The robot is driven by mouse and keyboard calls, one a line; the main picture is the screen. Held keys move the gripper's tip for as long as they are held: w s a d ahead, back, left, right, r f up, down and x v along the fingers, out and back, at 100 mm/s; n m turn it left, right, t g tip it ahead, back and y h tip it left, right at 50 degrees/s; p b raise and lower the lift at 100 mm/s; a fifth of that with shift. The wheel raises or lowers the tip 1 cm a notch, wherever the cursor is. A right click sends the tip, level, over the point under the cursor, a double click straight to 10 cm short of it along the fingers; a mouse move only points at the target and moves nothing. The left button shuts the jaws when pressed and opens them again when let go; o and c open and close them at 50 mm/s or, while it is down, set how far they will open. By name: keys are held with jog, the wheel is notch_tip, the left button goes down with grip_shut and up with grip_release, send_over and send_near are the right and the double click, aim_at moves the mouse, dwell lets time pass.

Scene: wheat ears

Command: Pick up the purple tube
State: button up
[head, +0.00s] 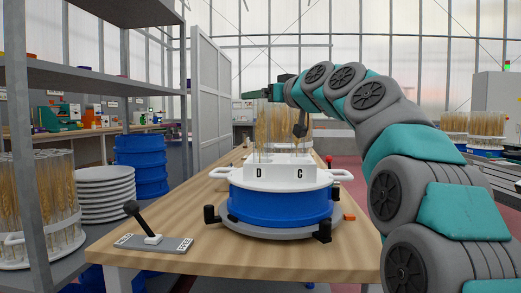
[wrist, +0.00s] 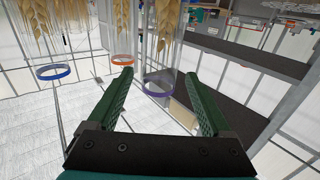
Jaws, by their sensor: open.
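The purple tube is a clear tube with a purple ring (wrist: 158,83) and wheat ears in it. In the wrist view it appears between the fingers of my gripper (wrist: 160,76), near the right fingertip. The fingers are open, with visible space between them; I cannot tell how far ahead of them the tube is. In the head view my gripper (head: 251,95) is at the top of the tube group (head: 277,130), on its far left side. The purple ring cannot be made out there.
An orange-ringed tube (wrist: 122,60) and a blue-ringed tube (wrist: 53,71) stand left of the purple one in the wrist view. The tubes stand in a white-and-blue round holder (head: 280,205) on a wooden table (head: 150,262). A lever (head: 137,214) is at front left; shelves (head: 95,75) flank the left.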

jog(key=p+x, duration=0.1)
jog(key=x, duration=0.3)
jog(key=shift+w+f, duration=0.1)
grip_shut()
dwell(0.6)
